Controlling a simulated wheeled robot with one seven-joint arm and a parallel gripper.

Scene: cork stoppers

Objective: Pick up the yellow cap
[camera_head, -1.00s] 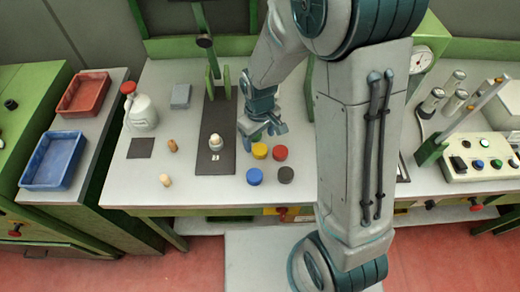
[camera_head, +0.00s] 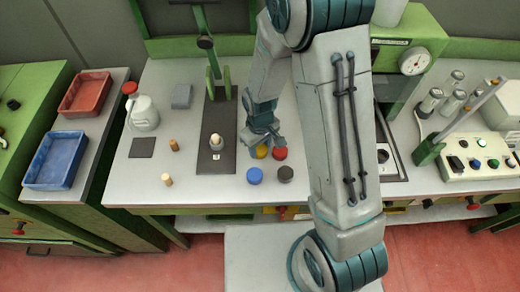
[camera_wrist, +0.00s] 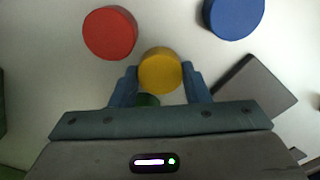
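The yellow cap (camera_wrist: 160,72) is a short round disc on the light table. In the wrist view it lies between the tips of my gripper's two blue fingers, with hardly any gap at either side; I cannot tell whether they touch it. My gripper (camera_wrist: 159,80) looks open, with its fingers spread apart around the cap. In the head view, my gripper (camera_head: 262,143) points down over the yellow cap (camera_head: 262,152) and hides part of it.
A red cap (camera_head: 280,153) stands close to the right of the yellow one. A blue cap (camera_head: 255,175) and a dark cap (camera_head: 286,173) are nearer the front edge. A dark board (camera_head: 216,165) carrying a pale stopper (camera_head: 216,141) lies to the left. In the wrist view, something green (camera_wrist: 148,100) shows below the yellow cap.

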